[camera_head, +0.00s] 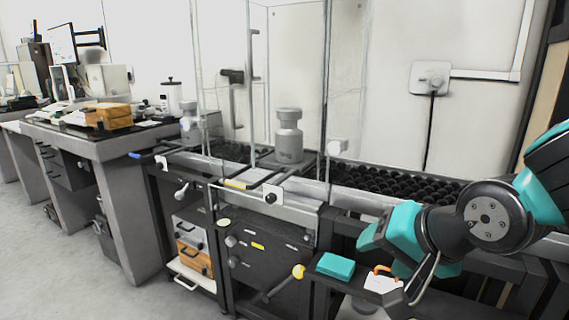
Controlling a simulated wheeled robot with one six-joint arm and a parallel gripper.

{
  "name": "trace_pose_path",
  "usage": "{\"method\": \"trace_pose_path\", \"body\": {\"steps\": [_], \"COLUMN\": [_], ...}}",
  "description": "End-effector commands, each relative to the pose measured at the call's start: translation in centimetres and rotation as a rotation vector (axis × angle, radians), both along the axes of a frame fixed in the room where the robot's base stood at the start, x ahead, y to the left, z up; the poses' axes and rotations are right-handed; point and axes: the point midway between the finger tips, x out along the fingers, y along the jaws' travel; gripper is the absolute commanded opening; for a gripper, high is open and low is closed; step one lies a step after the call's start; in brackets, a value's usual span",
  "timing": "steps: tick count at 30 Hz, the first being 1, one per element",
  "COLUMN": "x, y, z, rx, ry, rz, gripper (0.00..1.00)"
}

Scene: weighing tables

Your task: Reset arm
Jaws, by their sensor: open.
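My arm comes in from the right edge, with teal covers and a dark round joint. My gripper (422,279) is at the low end of the arm, partly hidden by its own links. It is open, and I see nothing held in it. It is over the front of the weighing bench, right of a teal block (336,266) and near a white piece with an orange loop (383,282).
A clear-walled weighing enclosure holds a grey metal weight (289,137); a smaller weight (190,124) stands left of it. Dark knobbly matting (400,183) lies along the wall. A grey table (95,148) with orange boxes (108,116) is at left.

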Motion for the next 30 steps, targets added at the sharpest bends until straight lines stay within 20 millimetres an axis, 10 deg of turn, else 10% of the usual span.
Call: {"method": "trace_pose_path", "body": {"steps": [12,30], "x": [-14.6,-14.6], "y": [0.5,0.4], "z": [1.1,21.1], "rx": [-0.344,-0.346], "ry": [0.206,0.210], "rz": [1.048,1.053], "gripper": [0.60,0.60]}}
